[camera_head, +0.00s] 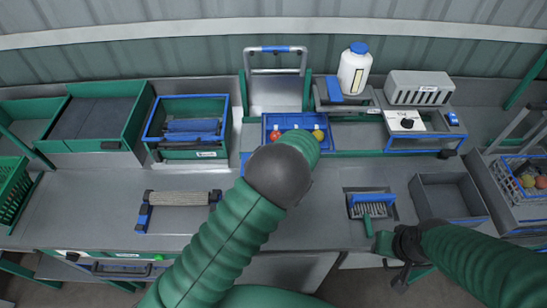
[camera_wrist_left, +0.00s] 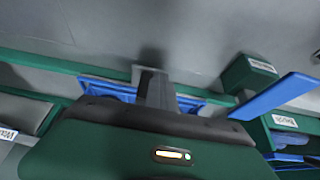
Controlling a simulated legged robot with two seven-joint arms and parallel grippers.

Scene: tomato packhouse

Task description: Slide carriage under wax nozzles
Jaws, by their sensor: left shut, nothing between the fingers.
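A blue tray-like carriage (camera_head: 270,133) holding a few red, white and yellow round items sits on the green-edged track at the middle back. A white bottle with a blue cap (camera_head: 354,70) stands right of it, above a grey unit. I cannot make out the wax nozzles for certain. My left arm covers its own gripper and the carriage's lower right part in the head view. In the left wrist view my left gripper (camera_wrist_left: 153,78) is shut and empty, in front of a blue edge (camera_wrist_left: 100,88). My right gripper (camera_head: 384,245) is at the bench's front; its jaws are unclear.
A blue-handled metal frame (camera_head: 275,50) rises behind the carriage. A grey box (camera_head: 419,88) and a dial unit (camera_head: 405,122) stand at right. Green bins fill the left.

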